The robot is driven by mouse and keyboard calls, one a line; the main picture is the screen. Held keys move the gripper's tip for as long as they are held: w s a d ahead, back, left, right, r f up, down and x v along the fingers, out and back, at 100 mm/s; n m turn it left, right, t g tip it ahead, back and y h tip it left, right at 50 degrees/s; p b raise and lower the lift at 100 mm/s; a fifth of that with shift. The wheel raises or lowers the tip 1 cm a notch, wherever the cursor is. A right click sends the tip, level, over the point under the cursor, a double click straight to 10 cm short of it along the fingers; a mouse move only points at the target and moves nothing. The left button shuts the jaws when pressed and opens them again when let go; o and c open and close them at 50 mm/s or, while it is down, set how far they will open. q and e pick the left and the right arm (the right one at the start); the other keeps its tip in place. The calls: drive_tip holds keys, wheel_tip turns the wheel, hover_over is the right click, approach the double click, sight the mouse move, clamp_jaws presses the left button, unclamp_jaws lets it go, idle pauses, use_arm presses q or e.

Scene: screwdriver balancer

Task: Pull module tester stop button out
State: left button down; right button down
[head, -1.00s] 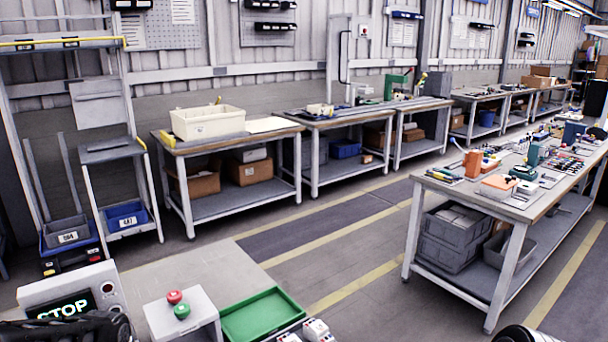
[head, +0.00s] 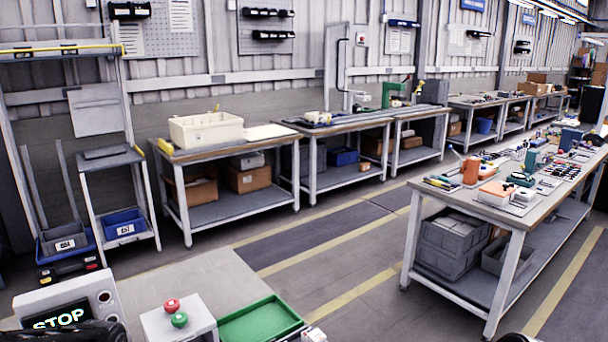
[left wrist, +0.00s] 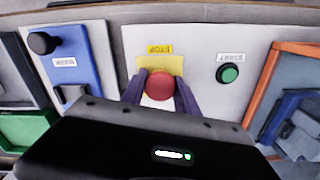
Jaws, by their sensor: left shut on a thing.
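The red stop button (left wrist: 160,86) is in the middle of the left wrist view, on a pale panel below a yellow STOP label (left wrist: 158,49). My left gripper (left wrist: 160,76) has one dark finger on each side of it and is shut on it. Whether the button is in or out cannot be told. A green START button (left wrist: 229,74) is to its right on the same panel. In the head view, a pale unit with a lit STOP display (head: 60,319) is at the lower left, partly covered by dark parts of my arm.
In the left wrist view, a blue panel with a black knob (left wrist: 42,43) is to the left, and an orange-framed tray (left wrist: 285,100) to the right. In the head view, a white box with red and green buttons (head: 178,322) stands beside a green tray (head: 262,318).

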use_arm(q)
drive_tip(key=shift+w+r+p, duration=0.1)
drive_tip(key=shift+r+p, duration=0.2)
drive_tip(key=shift+r, duration=0.25)
drive_tip(key=c, duration=0.9)
unclamp_jaws()
drive_tip(key=shift+r, duration=0.1)
drive_tip(key=shift+r, duration=0.2)
drive_tip(key=shift+r+p, duration=2.4)
drive_tip(key=shift+r, duration=0.6)
